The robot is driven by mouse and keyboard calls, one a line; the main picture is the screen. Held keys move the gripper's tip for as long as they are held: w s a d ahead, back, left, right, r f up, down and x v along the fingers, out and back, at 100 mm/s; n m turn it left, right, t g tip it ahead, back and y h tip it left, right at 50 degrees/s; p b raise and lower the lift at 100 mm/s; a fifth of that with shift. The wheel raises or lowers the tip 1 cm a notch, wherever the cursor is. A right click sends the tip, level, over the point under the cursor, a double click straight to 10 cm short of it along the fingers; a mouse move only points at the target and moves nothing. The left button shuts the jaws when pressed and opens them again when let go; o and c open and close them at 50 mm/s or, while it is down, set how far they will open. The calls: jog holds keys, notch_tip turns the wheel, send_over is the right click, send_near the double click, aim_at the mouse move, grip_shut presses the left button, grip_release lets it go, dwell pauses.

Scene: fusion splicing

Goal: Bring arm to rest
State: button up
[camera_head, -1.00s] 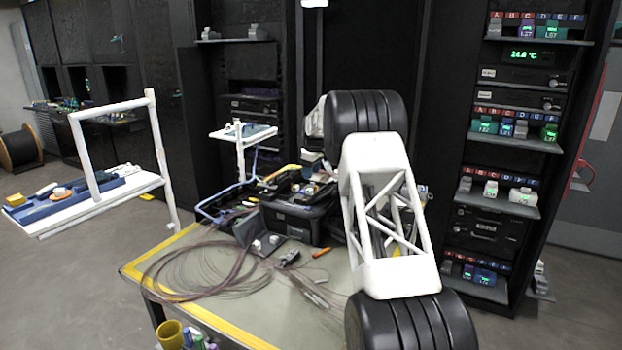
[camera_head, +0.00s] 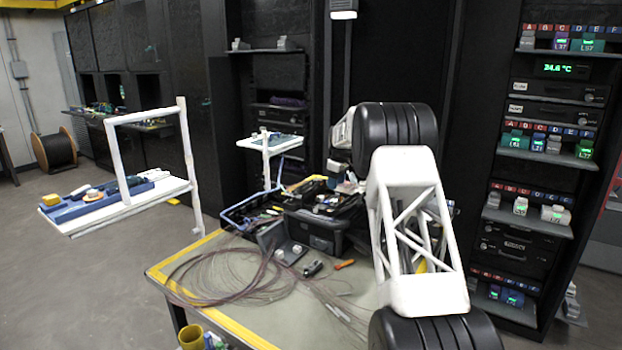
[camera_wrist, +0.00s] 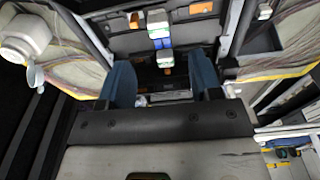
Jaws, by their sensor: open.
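My arm, a white lattice link between black ribbed joints, stands over the right part of the table (camera_head: 225,320) in the head view. Its end is hidden there behind the arm and the clutter. In the wrist view my gripper (camera_wrist: 162,78) shows two blue fingers set wide apart. Nothing is held between them. A dark surface with small items lies beyond the fingers, and I cannot tell how far off it is.
A coil of thin cable (camera_head: 225,275) lies on the table, beside a black case (camera_head: 315,230) and an orange tool (camera_head: 344,264). Racks with lit modules (camera_head: 545,145) stand close at the right. A white shelf (camera_head: 130,205) is at the left, with open floor around it.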

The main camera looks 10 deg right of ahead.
jog(key=s+a+r+m, duration=0.2)
jog(key=s+a+r, duration=0.3)
jog(key=s, duration=0.8)
jog(key=s+a+r+m, duration=0.1)
jog(key=s+a+r, duration=0.2)
jog(key=s+r, duration=0.7)
jog(key=s+a+r+m, duration=0.2)
jog(key=s+a+r, duration=0.15)
jog(key=s, duration=1.15)
jog(key=s+a+f+m, duration=0.1)
jog(key=s+f, duration=0.2)
jog(key=s, duration=1.1)
jog(key=s+a+f+m+t, duration=0.1)
jog(key=s+a+f, duration=0.1)
jog(key=s, duration=1.2)
jog(key=s+a+f+m+h, duration=0.1)
jog(key=s+f, duration=0.3)
jog(key=s, duration=1)
jog(key=shift+s+a+f+m+t, duration=0.2)
jog(key=shift+s+a+m+t, duration=0.1)
jog(key=shift+a+m, duration=0.3)
jog(key=shift+w, duration=0.1)
